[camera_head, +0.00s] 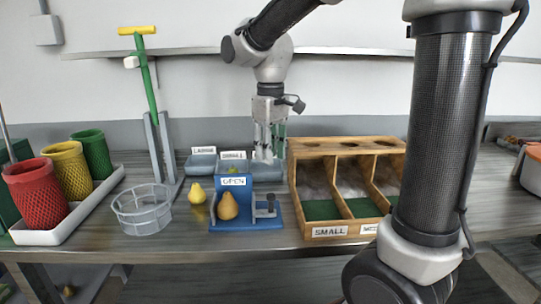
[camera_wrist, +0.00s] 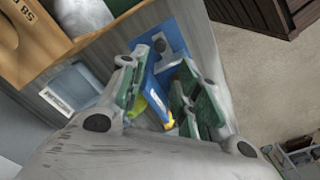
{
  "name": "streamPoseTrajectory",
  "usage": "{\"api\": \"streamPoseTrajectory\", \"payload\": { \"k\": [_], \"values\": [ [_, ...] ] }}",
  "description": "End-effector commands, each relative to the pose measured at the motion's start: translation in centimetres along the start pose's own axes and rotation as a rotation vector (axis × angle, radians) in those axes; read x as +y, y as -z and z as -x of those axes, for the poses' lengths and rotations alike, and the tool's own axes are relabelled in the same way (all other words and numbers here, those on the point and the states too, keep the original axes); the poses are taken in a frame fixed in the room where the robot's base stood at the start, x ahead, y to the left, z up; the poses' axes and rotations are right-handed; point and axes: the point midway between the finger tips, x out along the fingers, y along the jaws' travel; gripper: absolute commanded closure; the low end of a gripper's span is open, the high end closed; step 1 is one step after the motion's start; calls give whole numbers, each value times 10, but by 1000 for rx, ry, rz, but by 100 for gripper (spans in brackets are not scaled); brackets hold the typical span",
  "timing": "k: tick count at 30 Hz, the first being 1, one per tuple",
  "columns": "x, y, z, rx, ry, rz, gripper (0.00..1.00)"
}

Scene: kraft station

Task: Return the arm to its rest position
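My gripper (camera_head: 268,142) hangs pointing down above the back of the table, just left of the wooden sorting box, in the head view. In the wrist view my gripper (camera_wrist: 158,110) shows its two green-padded fingers spread apart, with no object held between them. The blue stand with the OPEN sign (camera_head: 245,222) lies in front of my gripper in the head view, and a blue part of it (camera_wrist: 172,38) shows beyond the fingers in the wrist view. My arm is raised and bent over the table.
A wooden box (camera_head: 297,190) with several compartments stands right of my gripper. A pear (camera_head: 228,206) sits on the blue stand and a yellow pear (camera_head: 197,193) beside it. A wire basket (camera_head: 142,210), a green post (camera_head: 149,85) and colored mesh cups (camera_head: 40,193) stand left. Grey trays (camera_head: 201,165) lie behind.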

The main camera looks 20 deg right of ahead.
Motion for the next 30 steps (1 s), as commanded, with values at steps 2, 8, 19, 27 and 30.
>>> {"api": "streamPoseTrajectory", "payload": {
  "k": [2, 8, 19, 27, 30],
  "values": [
    [0, 0, 0, 0, 0, 0, 68],
    [0, 0, 0, 0, 0, -6, 68],
    [7, -104, -12, 106, -14, -236, 68],
    [14, -196, -6, 290, -58, -411, 68],
    [16, -209, 1, 339, -74, -444, 68]
  ]
}}
